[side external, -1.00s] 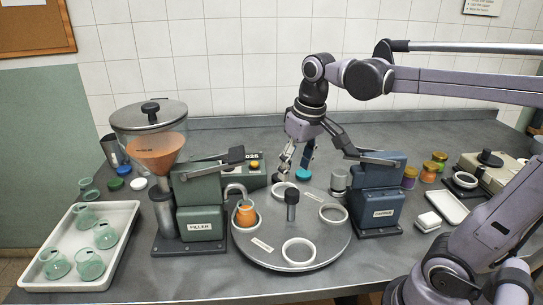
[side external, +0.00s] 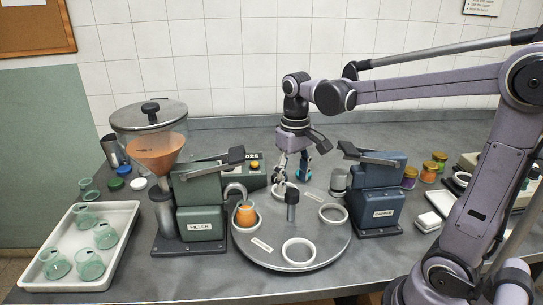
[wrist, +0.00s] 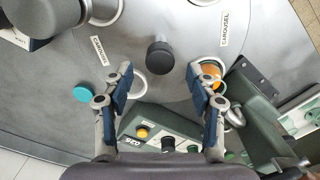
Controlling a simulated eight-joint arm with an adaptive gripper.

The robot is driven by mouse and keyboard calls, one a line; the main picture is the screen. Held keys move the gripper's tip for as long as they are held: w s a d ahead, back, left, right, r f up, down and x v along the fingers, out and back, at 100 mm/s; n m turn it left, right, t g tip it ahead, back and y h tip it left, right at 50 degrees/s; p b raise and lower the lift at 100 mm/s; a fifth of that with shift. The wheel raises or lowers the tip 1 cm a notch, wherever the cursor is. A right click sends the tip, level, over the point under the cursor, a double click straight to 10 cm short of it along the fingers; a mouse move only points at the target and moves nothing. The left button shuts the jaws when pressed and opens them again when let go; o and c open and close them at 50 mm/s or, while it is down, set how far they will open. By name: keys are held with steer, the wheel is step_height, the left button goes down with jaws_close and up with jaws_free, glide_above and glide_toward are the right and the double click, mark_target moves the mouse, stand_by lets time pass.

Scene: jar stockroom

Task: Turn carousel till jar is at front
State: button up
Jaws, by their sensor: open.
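The grey round carousel (side external: 262,253) has white ring seats around a dark central knob (side external: 292,205). The jar (side external: 245,215), with orange contents, sits in the left seat beside the filler (side external: 201,205). The front seat (side external: 299,252) is empty. My gripper (side external: 293,174) is open and empty, pointing down over the carousel's back edge, behind the knob. In the wrist view its fingers (wrist: 160,76) are spread, with the knob (wrist: 160,56) beyond and between them. The jar (wrist: 213,72) shows there partly hidden by the right finger.
The capper (side external: 380,203) stands right of the carousel. A control box (side external: 256,170) is behind it, left of my gripper. A teal lid (wrist: 84,93) lies near the carousel. A white tray of green glass jars (side external: 118,240) is at the left.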

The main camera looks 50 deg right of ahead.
mark_target(292, 191)
steer(key=shift+f, duration=1.6)
jaws_close()
